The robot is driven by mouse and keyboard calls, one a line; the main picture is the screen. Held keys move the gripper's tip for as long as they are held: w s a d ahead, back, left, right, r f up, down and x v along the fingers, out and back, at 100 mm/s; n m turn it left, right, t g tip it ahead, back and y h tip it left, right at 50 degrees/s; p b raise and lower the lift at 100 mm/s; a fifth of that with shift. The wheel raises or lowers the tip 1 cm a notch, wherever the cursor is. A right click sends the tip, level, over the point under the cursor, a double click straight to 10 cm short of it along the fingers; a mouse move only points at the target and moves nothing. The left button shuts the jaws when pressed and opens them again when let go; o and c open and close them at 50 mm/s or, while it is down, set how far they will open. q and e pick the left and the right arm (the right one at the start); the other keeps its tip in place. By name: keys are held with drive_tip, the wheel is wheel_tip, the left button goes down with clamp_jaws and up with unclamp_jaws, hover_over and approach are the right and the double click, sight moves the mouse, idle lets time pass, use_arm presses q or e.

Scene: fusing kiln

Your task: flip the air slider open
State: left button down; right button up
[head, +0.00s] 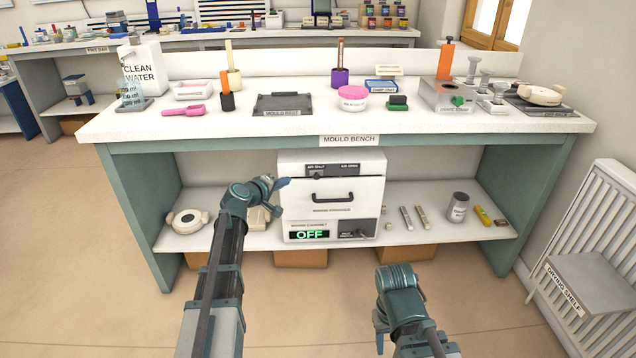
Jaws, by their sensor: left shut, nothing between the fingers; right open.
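A white kiln-like box (291,212) stands on the shelf under the mould bench. Along its top front is a dark strip (345,170) with two small labels, one at each end; they seem to read air shut on the left and air open on the right. A small slider knob (317,175) seems to sit toward the left part of the strip. My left gripper (283,183) is shut and empty, at the box's upper left edge, left of the strip. My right gripper (380,342) is open, low in front of the bench, far from the box.
The box front has a dark handle (332,197), a green display (309,235) reading OFF and a switch panel (357,230). The bench top (240,124) overhangs the box. A round pale item (188,221) and a can (457,207) share the shelf. A drying shelf (590,285) stands right.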

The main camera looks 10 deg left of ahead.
use_arm(q)
drive_tip(key=shift+w+a+n, duration=0.3)
drive_tip(key=shift+w+a, duration=0.15)
drive_tip(key=shift+a, duration=0.1)
drive_tip(key=b, duration=0.4)
approach(315, 173)
drive_tip(key=w+a, duration=0.2)
drive_tip(key=shift+w+d+f+b, duration=0.3)
drive_tip(key=shift+w+d+f, duration=0.2)
drive_tip(key=shift+d, duration=0.25)
drive_tip(key=shift+w+d+f+b, duration=0.25)
drive_tip(key=shift+w+d+f, duration=0.25)
drive_tip(key=shift+d, duration=0.25)
drive_tip(key=shift+d, duration=0.15)
